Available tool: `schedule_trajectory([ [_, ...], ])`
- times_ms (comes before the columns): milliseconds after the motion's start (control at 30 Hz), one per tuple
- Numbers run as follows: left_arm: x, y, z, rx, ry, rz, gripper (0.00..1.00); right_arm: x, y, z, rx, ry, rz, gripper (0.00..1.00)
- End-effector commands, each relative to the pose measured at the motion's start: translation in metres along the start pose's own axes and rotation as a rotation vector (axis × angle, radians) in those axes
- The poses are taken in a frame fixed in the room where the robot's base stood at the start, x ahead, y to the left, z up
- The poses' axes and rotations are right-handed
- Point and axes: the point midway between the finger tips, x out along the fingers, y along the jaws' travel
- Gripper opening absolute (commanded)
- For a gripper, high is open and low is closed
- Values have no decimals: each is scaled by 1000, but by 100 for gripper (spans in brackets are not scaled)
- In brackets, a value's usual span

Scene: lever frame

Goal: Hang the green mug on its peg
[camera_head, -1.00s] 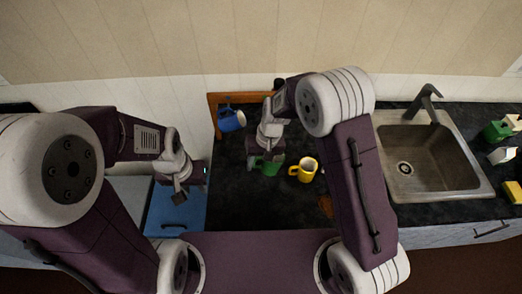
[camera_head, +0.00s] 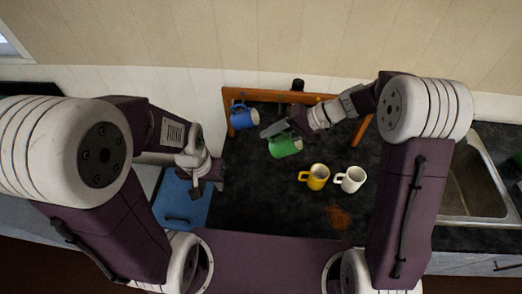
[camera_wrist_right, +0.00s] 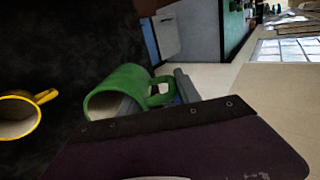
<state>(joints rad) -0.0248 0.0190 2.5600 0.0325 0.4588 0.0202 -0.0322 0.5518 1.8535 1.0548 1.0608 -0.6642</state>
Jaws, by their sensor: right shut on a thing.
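The green mug (camera_head: 286,146) is in my right gripper (camera_head: 273,131), which is shut on it by the handle side. The mug is tilted and appears held off the counter, in front of the wooden peg frame (camera_head: 290,96). In the right wrist view the green mug (camera_wrist_right: 118,92) lies sideways, its handle at a grey finger (camera_wrist_right: 186,86). The blue mug (camera_head: 244,118) hangs at the left of the frame. The green mug's peg is not clearly visible. My left gripper (camera_head: 208,187) is away over the blue panel; its finger gap is unclear.
A yellow mug (camera_head: 315,177) and a white mug (camera_head: 350,179) stand on the dark counter (camera_head: 260,205). A brown patch (camera_head: 338,217) lies in front of them. The sink (camera_head: 470,180) is at the right, partly behind my right arm. The counter's front left is clear.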

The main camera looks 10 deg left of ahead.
Motion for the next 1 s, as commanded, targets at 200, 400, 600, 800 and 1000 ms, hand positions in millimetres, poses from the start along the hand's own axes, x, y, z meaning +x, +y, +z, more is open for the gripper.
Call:
schedule_trajectory([
  [200, 1, 0, 0, 0, 0, 0, 36, -6, 6, -4, 15, 14, -83, 0],
  [400, -3, 0, 0, 0, 0, 0, 36, -6, 5, -9, 14, 13, -81, 0],
  [600, -10, 0, -1, 0, 0, 0, 36, -6, 5, -23, 13, 13, -80, 0],
  [800, -18, 0, -2, 0, 0, 0, 36, -6, 6, -38, 13, 13, -79, 0],
  [1000, -25, 0, -3, 0, 0, 0, 36, -5, 7, -52, 13, 12, -80, 0],
])
